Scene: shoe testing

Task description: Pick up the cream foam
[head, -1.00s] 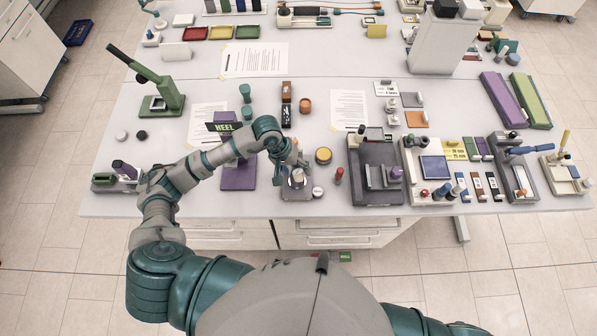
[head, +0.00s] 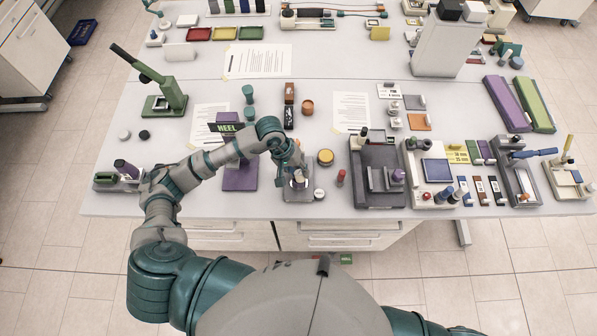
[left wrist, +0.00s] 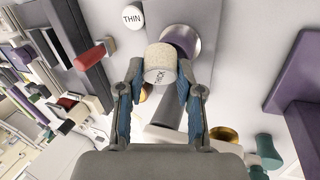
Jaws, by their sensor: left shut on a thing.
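The cream foam (left wrist: 159,64) is a short speckled cylinder with a white end marked "THICK" in the left wrist view. My left gripper (left wrist: 158,84) is shut on it, one finger on each side. In the head view my left gripper (head: 298,170) is over a small grey stand (head: 291,194) near the table's front edge, and partly hides the foam. A purple round piece in a metal ring (left wrist: 184,42) sits right behind the foam; I cannot tell whether they touch. My right gripper is out of view.
A white disc marked "THIN" (left wrist: 133,16) lies beside the stand. A red-handled tool (head: 341,177) and a yellow-topped round jar (head: 325,157) stand to the right. The purple "HEEL" stand (head: 240,178) is to the left, and a dark grey device (head: 378,190) is farther right.

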